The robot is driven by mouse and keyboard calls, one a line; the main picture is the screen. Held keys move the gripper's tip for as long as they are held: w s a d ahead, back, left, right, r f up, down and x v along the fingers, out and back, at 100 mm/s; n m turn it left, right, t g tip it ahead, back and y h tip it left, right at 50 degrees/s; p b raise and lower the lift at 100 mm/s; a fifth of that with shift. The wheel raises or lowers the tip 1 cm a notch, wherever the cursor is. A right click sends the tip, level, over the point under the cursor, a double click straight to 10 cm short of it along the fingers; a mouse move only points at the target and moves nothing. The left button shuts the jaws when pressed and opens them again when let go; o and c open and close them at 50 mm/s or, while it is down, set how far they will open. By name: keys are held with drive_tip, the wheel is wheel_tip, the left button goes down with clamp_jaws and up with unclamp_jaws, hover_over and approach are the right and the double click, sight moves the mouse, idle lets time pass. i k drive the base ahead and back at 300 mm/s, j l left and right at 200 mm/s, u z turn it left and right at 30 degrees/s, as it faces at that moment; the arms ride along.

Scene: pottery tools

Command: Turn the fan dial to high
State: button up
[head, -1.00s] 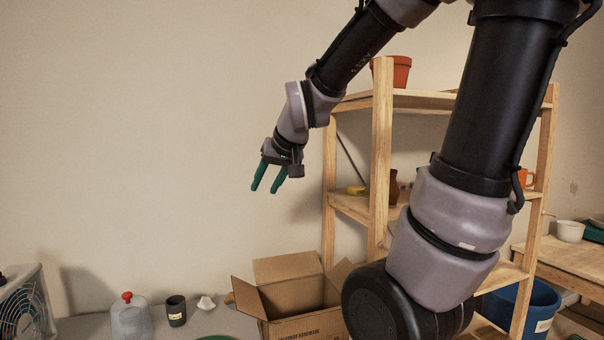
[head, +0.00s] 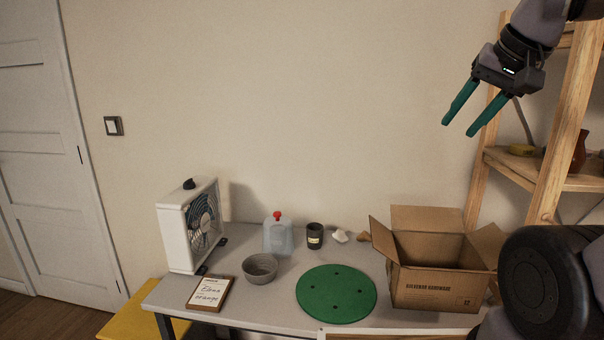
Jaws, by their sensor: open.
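A white box fan (head: 190,226) stands at the left end of the grey table (head: 240,303), its blue-bladed grille facing right. A small black dial (head: 189,184) sits on top of the fan; its setting is too small to read. My gripper (head: 459,130) is open and empty, with teal fingers pointing down and left. It is high at the upper right, far from the fan and above the level of the cardboard box.
On the table are a clipboard (head: 211,293), a grey bowl (head: 260,268), a red-capped jug (head: 278,236), a dark cup (head: 314,236), a green round board (head: 336,294) and an open cardboard box (head: 436,281). A wooden shelf (head: 559,130) stands right. The air above the table's left is clear.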

sight(189, 184)
drive_tip(key=u, duration=1.25)
